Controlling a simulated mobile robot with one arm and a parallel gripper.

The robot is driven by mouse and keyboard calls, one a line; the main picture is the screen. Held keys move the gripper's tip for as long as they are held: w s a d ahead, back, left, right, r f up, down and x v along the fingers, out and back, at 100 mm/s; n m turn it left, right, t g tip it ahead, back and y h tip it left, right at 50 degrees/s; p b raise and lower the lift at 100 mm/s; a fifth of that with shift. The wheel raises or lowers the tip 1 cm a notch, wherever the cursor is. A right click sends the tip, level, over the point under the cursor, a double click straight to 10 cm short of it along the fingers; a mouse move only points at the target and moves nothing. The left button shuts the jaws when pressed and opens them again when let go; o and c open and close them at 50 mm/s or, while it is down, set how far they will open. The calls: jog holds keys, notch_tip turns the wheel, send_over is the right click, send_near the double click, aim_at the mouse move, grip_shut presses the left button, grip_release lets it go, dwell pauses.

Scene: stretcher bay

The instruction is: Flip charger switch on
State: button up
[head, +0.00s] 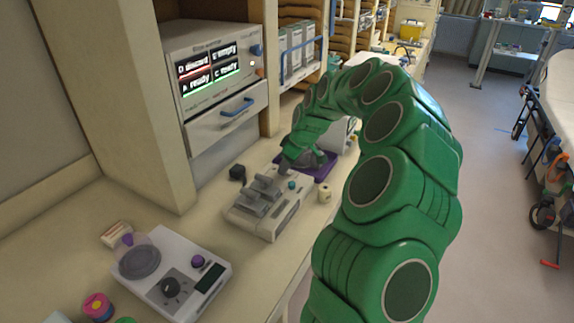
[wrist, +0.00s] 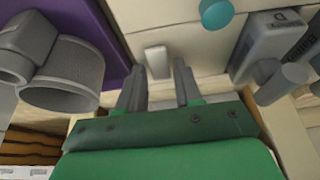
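The charger (head: 262,222) is a pale box on the counter with several grey batteries (head: 262,190) standing in it. A teal knob (head: 292,185) is on its top and also shows in the wrist view (wrist: 216,13). A small light-grey rocker-like piece, apparently the switch (wrist: 157,62), sits on the pale top just beyond my fingertips in the wrist view. My gripper (wrist: 160,72) is open and empty, its two fingers apart and pointing at this piece. Contact cannot be told. In the head view my gripper (head: 287,165) is over the charger's far end, hiding the switch.
A purple mat (wrist: 100,20) with a grey cylindrical item (wrist: 65,75) lies beside the charger. A battery marked D (wrist: 268,42) is close on the right. A display unit (head: 210,70), a scale (head: 180,270) and a small cream roll (head: 325,192) stand around.

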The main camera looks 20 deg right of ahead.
grip_shut()
jog(key=shift+w+a+g+h, duration=0.15)
jog(key=shift+w+g+h, duration=0.1)
jog(key=shift+g+h, duration=0.4)
jog(key=shift+w+a+g+h, duration=0.1)
jog(key=shift+w+g+h, duration=0.1)
jog(key=shift+g+h, duration=0.45)
jog(key=shift+a+f+g+h, duration=0.1)
jog(key=shift+a+g+h, duration=0.05)
jog(key=shift+g+h, duration=0.25)
jog(key=shift+o, duration=1.7)
grip_release()
